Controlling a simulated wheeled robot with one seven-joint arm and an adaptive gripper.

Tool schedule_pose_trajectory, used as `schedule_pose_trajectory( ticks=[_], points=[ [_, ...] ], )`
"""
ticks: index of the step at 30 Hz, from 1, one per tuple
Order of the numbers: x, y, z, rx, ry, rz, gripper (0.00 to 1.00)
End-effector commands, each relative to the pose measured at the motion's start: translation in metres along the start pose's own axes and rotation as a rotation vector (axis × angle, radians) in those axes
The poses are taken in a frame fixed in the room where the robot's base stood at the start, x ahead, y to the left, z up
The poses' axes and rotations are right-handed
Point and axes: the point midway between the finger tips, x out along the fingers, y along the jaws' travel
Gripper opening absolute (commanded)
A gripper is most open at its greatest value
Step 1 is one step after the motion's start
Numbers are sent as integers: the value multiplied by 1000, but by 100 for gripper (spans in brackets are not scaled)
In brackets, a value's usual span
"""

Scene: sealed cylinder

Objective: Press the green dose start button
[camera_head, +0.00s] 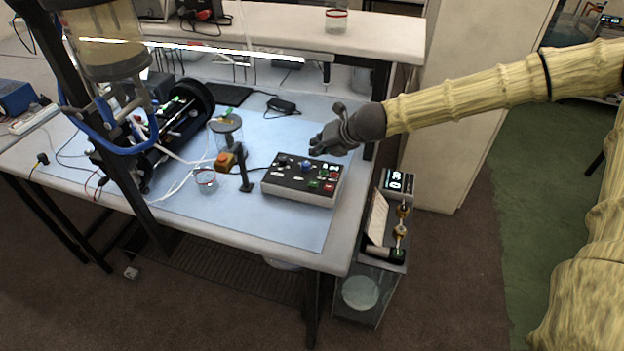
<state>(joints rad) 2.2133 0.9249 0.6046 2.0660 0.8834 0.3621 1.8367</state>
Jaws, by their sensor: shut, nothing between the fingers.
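The control box (300,198) has a black top and light sides and sits near the right front of the blue table mat. A small green button (314,184) shows on its front right part, just left of a red button (329,187). A blue knob and other small controls sit farther back on the panel. I cannot read the labels. My gripper (314,147) is dark grey, shut and empty. It appears above the back right of the box, apart from the green button. The button is not hidden.
A black post (244,170) and an orange-yellow button box (226,161) stand left of the control box. A glass beaker (205,180) and a lidded clear cylinder (228,137) are farther left. A digital display unit (398,183) stands beyond the table's right edge.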

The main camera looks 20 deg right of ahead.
Motion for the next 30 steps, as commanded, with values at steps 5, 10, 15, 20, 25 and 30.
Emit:
schedule_pose_trajectory(
  ticks=[5, 10, 15, 20, 25, 30],
  points=[
    [16, -5, 4, 5, 12, -5, 0],
    [34, -14, 2, 9, 22, -10, 0],
    [44, -25, -6, 10, 20, -12, 0],
    [52, -34, -16, 10, 16, -10, 0],
    [70, -44, -25, 11, 20, -11, 0],
    [81, -52, -33, 12, 20, -12, 0]
  ],
)
